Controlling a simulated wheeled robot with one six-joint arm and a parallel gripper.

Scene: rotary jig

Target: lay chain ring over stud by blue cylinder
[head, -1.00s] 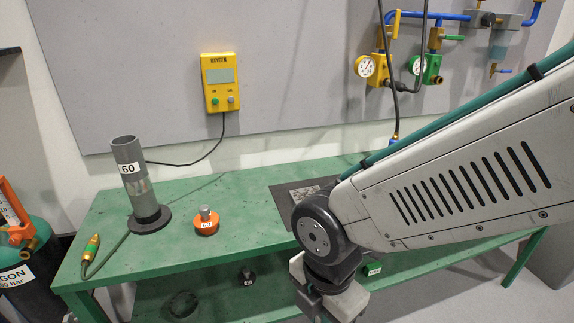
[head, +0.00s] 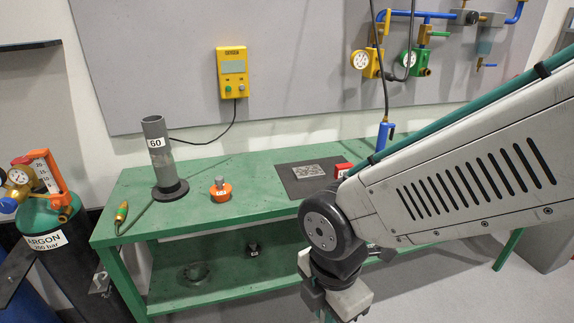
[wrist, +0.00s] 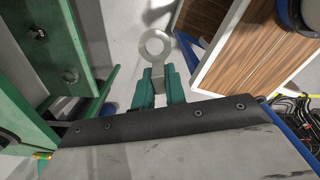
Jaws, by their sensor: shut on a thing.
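My gripper (wrist: 158,84) shows in the wrist view, its teal fingers shut on the tab of a flat grey ring (wrist: 155,34). The ring is held out beyond the fingertips, clear of other things, over the floor. I see no chain attached to it. In the head view my gripper hangs at the bottom edge, its fingertips cut off, in front of the bench. A dark blue cylinder (head: 22,292) is partly visible at the lower left. A small metal bracket (head: 101,284) sits by the bench's left leg; I cannot tell whether it bears the stud.
An argon bottle (head: 45,213) with gauge and orange fitting stands left of the green bench (head: 250,207). A grey tube (head: 158,150) and orange-based knob (head: 220,188) stand on the bench. In the wrist view, a wood-faced box (wrist: 235,55) lies close right.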

